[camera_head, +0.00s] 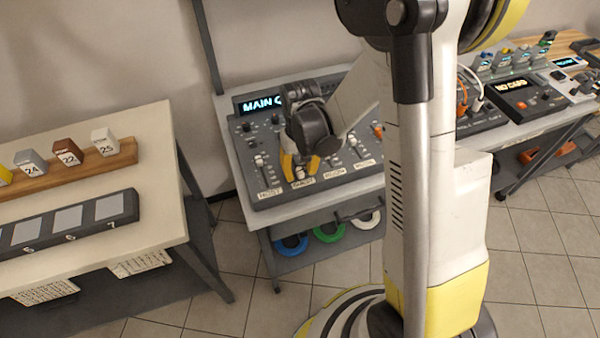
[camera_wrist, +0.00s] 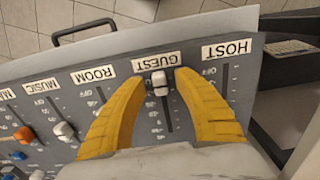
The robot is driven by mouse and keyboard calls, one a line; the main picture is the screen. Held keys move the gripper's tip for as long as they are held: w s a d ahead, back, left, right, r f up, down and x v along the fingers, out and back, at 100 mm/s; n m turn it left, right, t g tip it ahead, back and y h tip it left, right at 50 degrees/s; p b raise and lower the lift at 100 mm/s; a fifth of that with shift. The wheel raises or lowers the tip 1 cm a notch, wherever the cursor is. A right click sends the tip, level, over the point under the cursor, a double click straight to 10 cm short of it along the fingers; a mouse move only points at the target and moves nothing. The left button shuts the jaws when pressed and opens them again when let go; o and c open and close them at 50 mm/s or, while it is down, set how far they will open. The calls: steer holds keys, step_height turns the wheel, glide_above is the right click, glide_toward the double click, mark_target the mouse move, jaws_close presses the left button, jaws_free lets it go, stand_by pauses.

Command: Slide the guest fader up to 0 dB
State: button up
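The mixing console (camera_head: 236,131) stands on a grey table; its display begins "MAIN". In the wrist view the console appears upside down, and the guest fader's white cap (camera_wrist: 159,82) sits close to the GUEST label (camera_wrist: 157,61), at the OFF end of its slot. My gripper (camera_wrist: 160,80) has its yellow fingers on either side of this cap, with narrow gaps showing, so it looks open around the cap. In the head view my gripper (camera_head: 300,168) is low over the GUEST label (camera_head: 303,183), and my wrist hides much of that slot.
The host fader's white cap (camera_head: 259,161) is left of my gripper in the head view. The room fader (camera_wrist: 64,130) and music fader (camera_wrist: 24,134) lie on the other side. A black handle (camera_wrist: 85,30) sticks out past the console's front edge.

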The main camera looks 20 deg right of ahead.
jaws_close()
steer(key=w, duration=0.8)
jaws_free()
